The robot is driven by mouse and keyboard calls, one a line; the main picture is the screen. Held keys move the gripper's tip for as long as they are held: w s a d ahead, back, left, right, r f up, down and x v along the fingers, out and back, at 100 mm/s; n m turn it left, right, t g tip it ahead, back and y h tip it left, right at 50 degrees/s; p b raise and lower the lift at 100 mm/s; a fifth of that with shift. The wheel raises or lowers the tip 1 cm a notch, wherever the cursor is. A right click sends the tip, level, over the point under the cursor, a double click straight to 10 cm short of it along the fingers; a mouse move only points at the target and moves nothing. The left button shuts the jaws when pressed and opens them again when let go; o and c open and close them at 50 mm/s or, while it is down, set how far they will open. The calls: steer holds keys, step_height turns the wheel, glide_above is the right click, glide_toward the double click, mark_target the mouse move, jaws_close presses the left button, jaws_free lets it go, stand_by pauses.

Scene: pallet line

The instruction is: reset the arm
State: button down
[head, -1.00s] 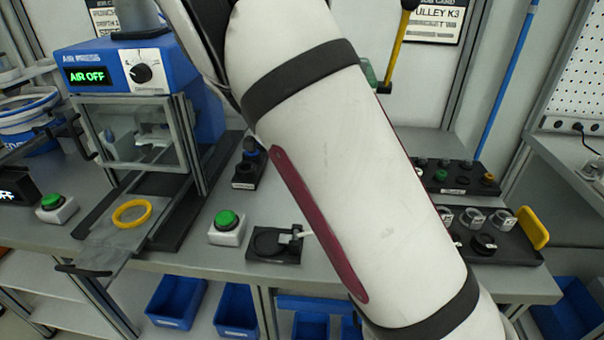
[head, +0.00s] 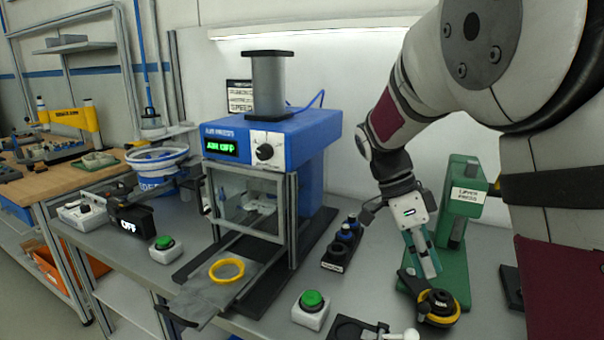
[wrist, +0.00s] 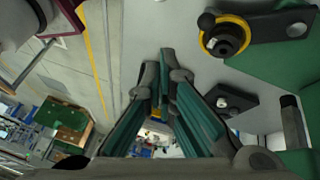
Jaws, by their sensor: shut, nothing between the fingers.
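My arm enters from the upper right of the head view and hangs down in front of the green lever press (head: 460,212). My gripper (head: 432,274) points downward just above a black fixture with a yellow ring (head: 440,306); I cannot tell whether it touches. In the wrist view my gripper's teal-padded fingers (wrist: 167,62) come together at their tips, shut with nothing between them. The yellow-ringed fixture also shows in the wrist view (wrist: 226,38), to the right of the fingertips and apart from them.
The blue air press (head: 270,140) reads "AIR OFF"; a yellow ring (head: 227,270) lies on its tray. Green buttons (head: 312,302) and (head: 164,244) stand on the bench. A blue-rimmed bowl feeder (head: 157,165) and wooden table (head: 60,160) are at left.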

steer(key=s+a+r+n+t+y+p, duration=0.2)
steer(key=s+r+n+t, duration=0.2)
steer(key=s+n, duration=0.6)
steer(key=s+a+r+n+t+y+p, duration=0.1)
steer(key=s+r+n+t+y+p, duration=0.1)
steer(key=s+n, duration=0.8)
steer(key=shift+s+a+r+t+p, duration=0.45)
steer(key=shift+s+r+t, duration=0.55)
steer(key=shift+s+r, duration=0.85)
